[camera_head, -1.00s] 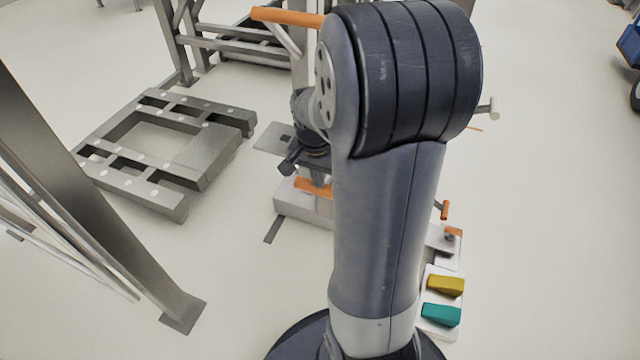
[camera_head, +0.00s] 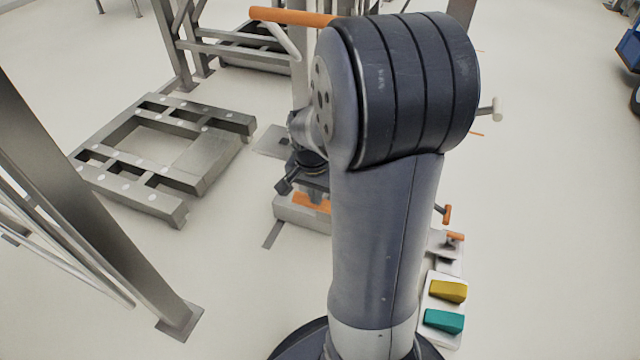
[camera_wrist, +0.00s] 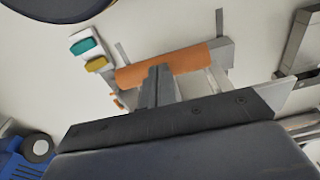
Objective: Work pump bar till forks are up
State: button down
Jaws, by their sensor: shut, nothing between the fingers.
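An orange bar (camera_head: 312,203), which I take as the pump bar, is partly hidden by my arm. It lies low over a grey box-like base (camera_head: 290,208). In the wrist view the orange bar (camera_wrist: 190,62) lies across the picture just beyond my gripper (camera_wrist: 158,72). The fingers are shut with nothing between them. Their tips overlap the bar in the picture; contact cannot be told for sure. Thin grey strips (camera_head: 273,235) stick out from the base; I cannot tell whether these are the forks or how high they are.
A grey steel frame (camera_head: 205,165) lies on the floor at left. A post with a foot plate (camera_head: 180,320) stands nearer. Another orange bar (camera_head: 290,16) is at the top. Yellow (camera_head: 448,291) and teal (camera_head: 443,320) blocks sit at right.

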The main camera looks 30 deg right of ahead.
jog(key=shift+s+a+r, duration=0.2)
jog(key=shift+s+a, duration=0.3)
jog(key=shift+a, duration=0.1)
jog(key=shift+r, duration=0.1)
notch_tip(320, 180, up, 11)
jog(key=p, duration=0.3)
jog(key=shift+s+a+f+p, duration=0.2)
jog(key=shift+s+a+p, duration=0.1)
jog(key=shift+a+p, duration=0.15)
notch_tip(320, 180, down, 11)
jog(key=d+b, duration=0.1)
jog(key=b, duration=0.2)
jog(key=shift+w+b, duration=0.4)
jog(key=shift+w, duration=0.05)
jog(key=shift+s, duration=0.1)
